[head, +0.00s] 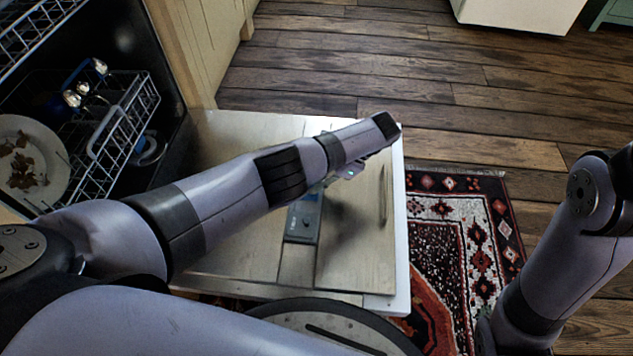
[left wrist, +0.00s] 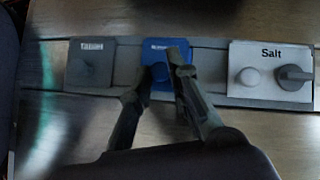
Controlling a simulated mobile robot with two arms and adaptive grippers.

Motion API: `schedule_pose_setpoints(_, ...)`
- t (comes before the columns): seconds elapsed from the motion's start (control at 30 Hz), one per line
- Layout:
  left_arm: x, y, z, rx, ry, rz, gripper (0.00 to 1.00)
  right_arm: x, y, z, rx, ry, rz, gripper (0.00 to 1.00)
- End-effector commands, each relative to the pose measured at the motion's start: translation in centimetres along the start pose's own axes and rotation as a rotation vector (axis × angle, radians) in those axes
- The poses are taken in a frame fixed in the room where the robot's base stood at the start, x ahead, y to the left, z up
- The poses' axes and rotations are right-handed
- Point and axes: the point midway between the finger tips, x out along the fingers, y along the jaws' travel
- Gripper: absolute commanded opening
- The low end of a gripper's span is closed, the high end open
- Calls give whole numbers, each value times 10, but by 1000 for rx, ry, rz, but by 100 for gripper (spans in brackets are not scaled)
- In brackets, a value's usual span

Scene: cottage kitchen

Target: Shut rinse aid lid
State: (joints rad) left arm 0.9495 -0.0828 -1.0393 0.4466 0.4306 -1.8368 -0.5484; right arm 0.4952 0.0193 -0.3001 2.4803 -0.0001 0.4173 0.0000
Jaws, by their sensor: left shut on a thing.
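The rinse aid lid (left wrist: 158,48) is a blue square piece with a raised blue knob, in the middle of the dispenser strip in the left wrist view. Its white label is too small to read surely. My left gripper (left wrist: 158,78) is shut on the lid, with one dark finger on each side of the knob. The lid looks close to the strip, but whether it lies fully flat I cannot tell. In the head view my left arm covers most of the gripper and the lid. My right gripper is out of view.
The strip also bears a grey Tablet lid (left wrist: 91,63) on the left and a white Salt panel (left wrist: 270,57) with two knobs on the right. The open dishwasher door (head: 360,255) lies flat over a patterned rug (head: 465,225). A rack (head: 125,125) and plate (head: 28,165) are at left.

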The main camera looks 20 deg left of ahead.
Motion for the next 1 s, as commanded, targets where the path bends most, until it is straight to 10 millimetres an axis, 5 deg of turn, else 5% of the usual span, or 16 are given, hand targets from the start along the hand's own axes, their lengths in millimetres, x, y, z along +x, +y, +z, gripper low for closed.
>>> schedule_pose_setpoints(0.23,1,1,-2,3,3,1,0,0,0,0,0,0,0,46)
schedule_pose_setpoints(0.27,1,1,-2,3,3,1,18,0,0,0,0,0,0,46)
schedule_pose_setpoints(0.53,1,1,-1,2,2,0,36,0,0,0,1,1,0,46)
schedule_pose_setpoints(1.0,-16,0,-1,1,4,-2,37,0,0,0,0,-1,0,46)
